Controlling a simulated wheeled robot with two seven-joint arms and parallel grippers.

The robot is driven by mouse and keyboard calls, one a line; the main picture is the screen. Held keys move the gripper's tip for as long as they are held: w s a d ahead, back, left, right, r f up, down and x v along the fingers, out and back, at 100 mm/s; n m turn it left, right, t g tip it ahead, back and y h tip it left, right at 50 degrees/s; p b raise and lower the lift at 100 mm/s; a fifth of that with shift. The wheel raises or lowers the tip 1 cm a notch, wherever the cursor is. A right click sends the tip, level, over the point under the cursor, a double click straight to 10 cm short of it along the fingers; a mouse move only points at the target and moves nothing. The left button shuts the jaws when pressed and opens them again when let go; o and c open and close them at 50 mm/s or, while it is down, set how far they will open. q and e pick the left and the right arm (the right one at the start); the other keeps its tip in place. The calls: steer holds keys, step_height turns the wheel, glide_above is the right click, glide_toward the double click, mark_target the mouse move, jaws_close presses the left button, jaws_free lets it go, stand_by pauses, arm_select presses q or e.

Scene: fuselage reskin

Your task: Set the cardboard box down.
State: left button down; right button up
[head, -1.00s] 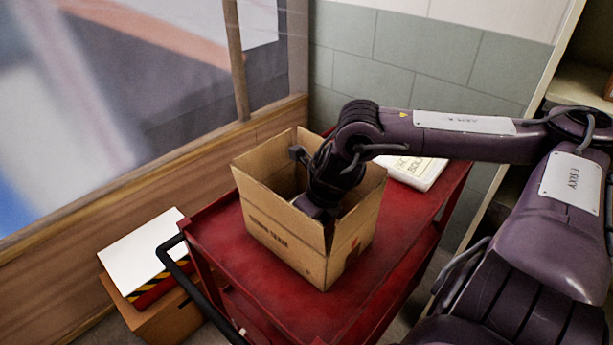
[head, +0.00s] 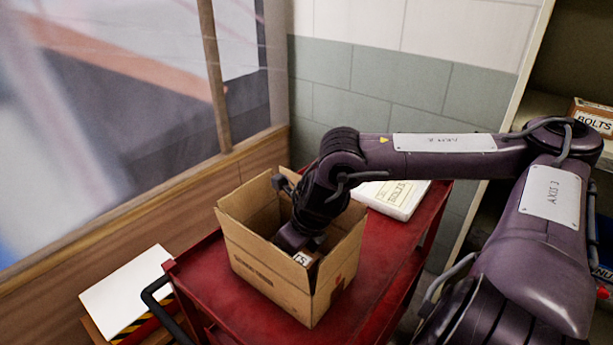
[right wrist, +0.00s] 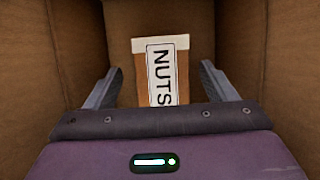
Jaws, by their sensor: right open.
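An open cardboard box (head: 262,272) stands upright on a red cart (head: 385,262), flaps up. My right gripper (right wrist: 160,72) reaches down inside this box; the head view shows the wrist entering from the right, with the fingertips hidden by the box walls. In the right wrist view its two fingers are spread apart. A small brown carton (right wrist: 143,92) with a white NUTS label lies between and beyond them, with a gap visible at each side. The cardboard walls surround the gripper. My left gripper is not in view.
A white BOLTS package (head: 393,196) lies on the cart behind the box. A white panel (head: 128,290) and the cart's black handle (head: 160,305) are at lower left. A shelf with a BOLTS carton (head: 592,117) stands at right. The wall is close behind.

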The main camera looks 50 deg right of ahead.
steer(key=v, duration=1)
steer(key=shift+d, duration=0.1)
